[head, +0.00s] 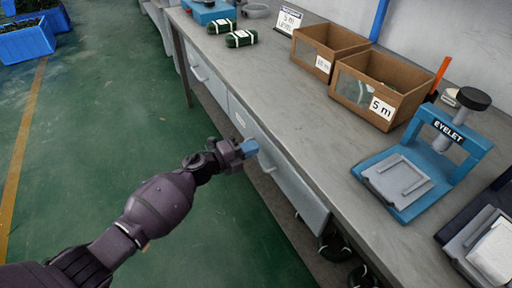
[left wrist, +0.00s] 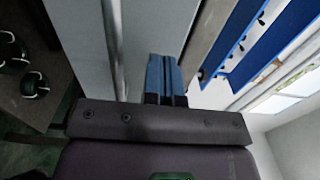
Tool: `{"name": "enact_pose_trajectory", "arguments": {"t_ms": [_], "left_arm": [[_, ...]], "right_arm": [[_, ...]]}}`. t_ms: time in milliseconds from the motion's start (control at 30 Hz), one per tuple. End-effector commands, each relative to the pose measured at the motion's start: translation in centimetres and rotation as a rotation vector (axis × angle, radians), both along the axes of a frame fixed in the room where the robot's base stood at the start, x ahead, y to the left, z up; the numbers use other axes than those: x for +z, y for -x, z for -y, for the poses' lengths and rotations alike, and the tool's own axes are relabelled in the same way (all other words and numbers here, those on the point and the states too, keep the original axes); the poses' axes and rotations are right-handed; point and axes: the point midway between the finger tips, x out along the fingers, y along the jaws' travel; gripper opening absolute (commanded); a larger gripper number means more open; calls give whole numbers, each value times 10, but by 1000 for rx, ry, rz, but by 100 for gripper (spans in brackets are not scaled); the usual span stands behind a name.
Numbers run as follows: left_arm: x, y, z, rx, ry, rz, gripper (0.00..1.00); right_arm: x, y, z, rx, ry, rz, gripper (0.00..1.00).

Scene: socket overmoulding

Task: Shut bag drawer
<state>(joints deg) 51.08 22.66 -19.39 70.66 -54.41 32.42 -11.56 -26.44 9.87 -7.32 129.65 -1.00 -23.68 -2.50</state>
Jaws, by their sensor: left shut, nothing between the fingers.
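The bench has pale grey drawer fronts under its top. One drawer front (head: 293,187), with a bar handle, lies just right of my left gripper (head: 249,148); a labelled front lies just behind it. I cannot tell which is the bag drawer, or whether a narrow gap stands open. My left gripper's blue fingers are shut and empty, at the drawer fronts. In the left wrist view the shut fingers (left wrist: 165,78) point at a pale grey panel (left wrist: 160,25), with a handle bar (left wrist: 113,50) to their left. Contact is unclear. My right gripper is not in view.
On the bench top (head: 300,110) are two cardboard boxes (head: 385,88), a blue eyelet press (head: 425,160) and green bundles (head: 241,38). Dark coils (head: 335,250) lie beneath the bench.

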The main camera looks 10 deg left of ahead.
Motion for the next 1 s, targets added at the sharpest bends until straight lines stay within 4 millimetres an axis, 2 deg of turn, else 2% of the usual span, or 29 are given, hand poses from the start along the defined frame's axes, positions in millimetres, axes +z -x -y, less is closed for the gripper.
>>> {"name": "enact_pose_trajectory", "arguments": {"t_ms": [300, 500, 700, 1000], "left_arm": [[2, 33, -53, 0, -3, 2, 0], [0, 50, -77, -1, -2, 0, 0], [-1, 58, -89, -1, -2, -2, 0], [-2, 59, -90, -1, -2, -3, 0]], "right_arm": [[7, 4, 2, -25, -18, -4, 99], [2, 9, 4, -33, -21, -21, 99], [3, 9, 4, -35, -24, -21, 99], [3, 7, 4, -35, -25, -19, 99]]}}
